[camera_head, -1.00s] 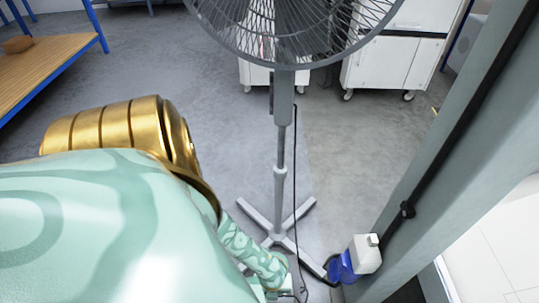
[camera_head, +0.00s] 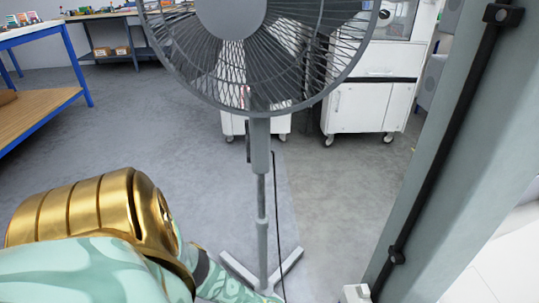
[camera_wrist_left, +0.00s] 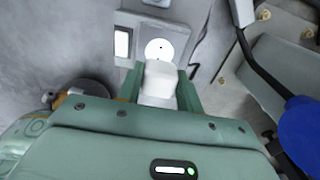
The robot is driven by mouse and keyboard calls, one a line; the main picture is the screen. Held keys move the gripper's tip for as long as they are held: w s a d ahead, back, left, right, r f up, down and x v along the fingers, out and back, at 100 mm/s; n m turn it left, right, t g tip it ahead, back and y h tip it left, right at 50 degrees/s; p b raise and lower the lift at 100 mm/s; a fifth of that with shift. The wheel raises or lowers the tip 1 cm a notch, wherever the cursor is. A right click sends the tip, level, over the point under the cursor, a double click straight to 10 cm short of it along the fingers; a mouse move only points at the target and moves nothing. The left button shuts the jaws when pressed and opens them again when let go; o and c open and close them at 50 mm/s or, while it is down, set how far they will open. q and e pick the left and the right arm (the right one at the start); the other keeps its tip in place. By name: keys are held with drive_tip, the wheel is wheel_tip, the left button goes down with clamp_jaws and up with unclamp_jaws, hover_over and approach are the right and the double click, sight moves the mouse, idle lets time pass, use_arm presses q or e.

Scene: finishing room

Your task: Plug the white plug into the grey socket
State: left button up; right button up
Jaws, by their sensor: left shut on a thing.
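In the left wrist view my left gripper (camera_wrist_left: 160,84) is shut on the white plug (camera_wrist_left: 158,85), whose pale body sits between the two green fingers. Just beyond it is the grey socket (camera_wrist_left: 128,20), a grey plate with a round white face (camera_wrist_left: 160,49) showing small dark holes. The plug's front end lies close to the lower edge of that face; I cannot tell whether they touch. The plug's pins are hidden. In the head view my left arm comes in at the lower left, and its gripper is below the picture. My right gripper is not in view.
A pedestal fan (camera_head: 262,165) with a dark cord (camera_head: 277,200) stands in front of me. A grey post (camera_head: 440,150) with a black conduit is on the right, a white box (camera_head: 357,293) at its foot. A blue part (camera_wrist_left: 301,128) shows at the wrist view's right. Open floor lies left.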

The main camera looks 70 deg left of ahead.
use_arm(q)
drive_tip(key=shift+f, duration=0.1)
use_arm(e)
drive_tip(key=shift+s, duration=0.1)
